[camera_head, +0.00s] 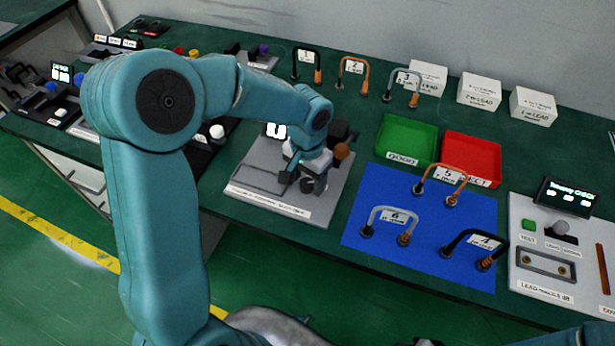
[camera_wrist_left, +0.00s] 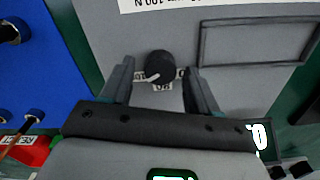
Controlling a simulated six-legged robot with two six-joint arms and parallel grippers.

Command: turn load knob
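The load knob (camera_wrist_left: 159,67) is a round black dial with a white pointer mark, set on a grey panel with printed labels around it. In the left wrist view it sits between the two fingertips of my left gripper (camera_wrist_left: 158,72). The fingers are apart, with a visible gap on each side of the knob. In the head view my left gripper (camera_head: 304,178) points down over the grey test station (camera_head: 258,190), and its fingers largely hide the knob. My right gripper does not show.
A brown ball-ended lever (camera_head: 341,151) stands close beside my left gripper. A blue mat (camera_head: 385,250) with several numbered handles lies to the right. Green (camera_head: 408,138) and red (camera_head: 472,158) trays are behind it. A second panel (camera_head: 530,220) with a display is at far right.

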